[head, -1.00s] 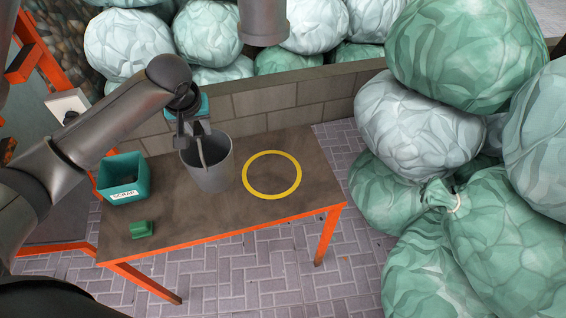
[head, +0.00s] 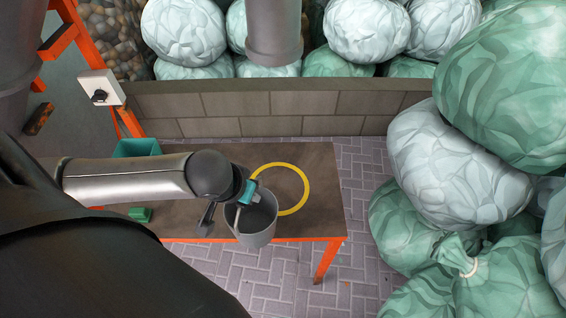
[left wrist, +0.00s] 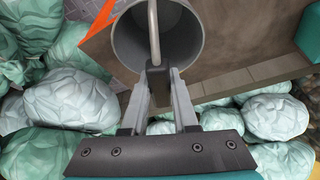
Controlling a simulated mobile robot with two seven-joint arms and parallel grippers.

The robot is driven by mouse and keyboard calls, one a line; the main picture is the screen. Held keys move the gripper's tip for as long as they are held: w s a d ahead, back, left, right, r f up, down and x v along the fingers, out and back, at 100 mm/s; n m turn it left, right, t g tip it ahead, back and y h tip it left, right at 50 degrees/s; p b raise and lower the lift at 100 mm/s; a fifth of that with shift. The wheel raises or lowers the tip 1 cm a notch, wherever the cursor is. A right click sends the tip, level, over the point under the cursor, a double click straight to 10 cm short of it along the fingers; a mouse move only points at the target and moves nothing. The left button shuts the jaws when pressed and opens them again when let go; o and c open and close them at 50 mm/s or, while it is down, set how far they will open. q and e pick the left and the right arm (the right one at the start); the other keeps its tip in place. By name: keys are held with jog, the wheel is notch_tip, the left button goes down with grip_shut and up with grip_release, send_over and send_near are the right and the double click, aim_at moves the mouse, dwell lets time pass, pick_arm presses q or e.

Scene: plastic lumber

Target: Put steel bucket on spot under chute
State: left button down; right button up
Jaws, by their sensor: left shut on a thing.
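A grey steel bucket (head: 260,234) hangs upright from my left gripper (head: 246,193), which is shut on its handle; the handle between the fingers also shows in the left wrist view (left wrist: 154,38). In the head view the bucket covers part of the table's front edge, so it seems held above the table. The spot is a yellow ring (head: 306,190) on the table (head: 325,175); the bucket and gripper hide its lower left part. The grey chute (head: 274,35) hangs at the top, behind the ring. My right gripper is not in view.
A teal bin (head: 137,148) and a small green block (head: 140,214) are on the table's left, partly behind my arm. A block wall (head: 300,104) runs behind the table. Large green and white bags (head: 455,160) pile up at the right. The table's right end is clear.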

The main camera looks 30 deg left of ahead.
pick_arm(q)
jog(key=w+a+f+b, duration=0.1)
jog(key=w, duration=0.7)
jog(key=w+a+f+b, duration=0.1)
jog(key=w+f, duration=0.1)
jog(key=w, duration=0.6)
jog(key=shift+w+a+f+b, duration=0.2)
jog(key=shift+w+a+b, duration=0.1)
jog(key=shift+w+a, duration=0.1)
jog(key=c, duration=0.7)
grip_release()
jog(key=shift+s+f, duration=0.1)
jog(key=shift+f, duration=0.05)
jog(key=p+v, duration=0.3)
jog(key=v, duration=0.9)
